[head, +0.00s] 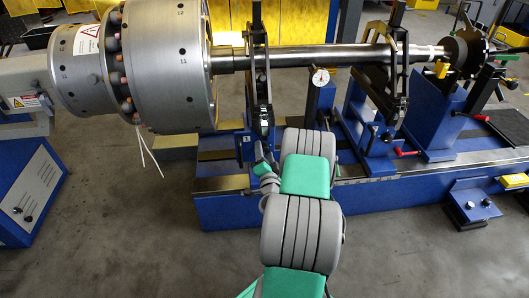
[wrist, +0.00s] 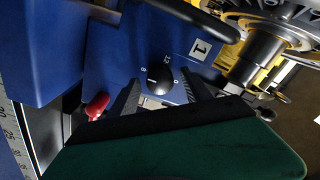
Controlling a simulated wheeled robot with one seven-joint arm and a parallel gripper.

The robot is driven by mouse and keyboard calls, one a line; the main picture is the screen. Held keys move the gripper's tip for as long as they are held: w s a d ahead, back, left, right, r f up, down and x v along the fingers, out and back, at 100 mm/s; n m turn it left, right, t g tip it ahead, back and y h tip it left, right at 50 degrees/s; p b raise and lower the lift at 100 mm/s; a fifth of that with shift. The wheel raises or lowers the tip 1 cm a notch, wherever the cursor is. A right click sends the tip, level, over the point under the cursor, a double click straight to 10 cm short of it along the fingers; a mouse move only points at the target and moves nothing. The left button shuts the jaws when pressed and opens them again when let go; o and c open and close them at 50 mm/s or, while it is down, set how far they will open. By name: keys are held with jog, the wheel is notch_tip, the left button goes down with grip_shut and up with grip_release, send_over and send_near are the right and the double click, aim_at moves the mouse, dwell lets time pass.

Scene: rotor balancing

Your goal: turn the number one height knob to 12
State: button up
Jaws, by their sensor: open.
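The number one height knob (wrist: 160,80) is a round black knob on a blue panel (wrist: 112,55). The knob's white pointer mark faces left in the wrist view, close to the 8. My gripper (wrist: 161,84) is open, with one dark finger on each side of the knob. I cannot tell whether the fingers touch it. In the head view my arm reaches the front of the blue support, and the knob is too small to make out.
A red-tipped handle (wrist: 97,106) is close to the left finger. A dark bar passes above the knob, and a metal shaft (wrist: 258,55) with a yellow part is at the right. In the head view, the long rotor shaft (head: 320,57) and large steel drum (head: 165,60) lie beyond my arm.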

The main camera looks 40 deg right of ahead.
grip_shut()
dwell(0.5)
jog(key=m+p, duration=0.1)
jog(key=m, duration=0.3)
jog(key=shift+m, duration=0.3)
jog(key=m+p, duration=0.1)
jog(key=m, duration=0.3)
jog(key=shift+m, duration=0.3)
jog(key=m+p, duration=0.1)
jog(key=m, duration=0.3)
jog(key=shift+p, duration=0.3)
jog(key=shift+m+p, duration=0.6)
jog(key=shift+m, duration=1.9)
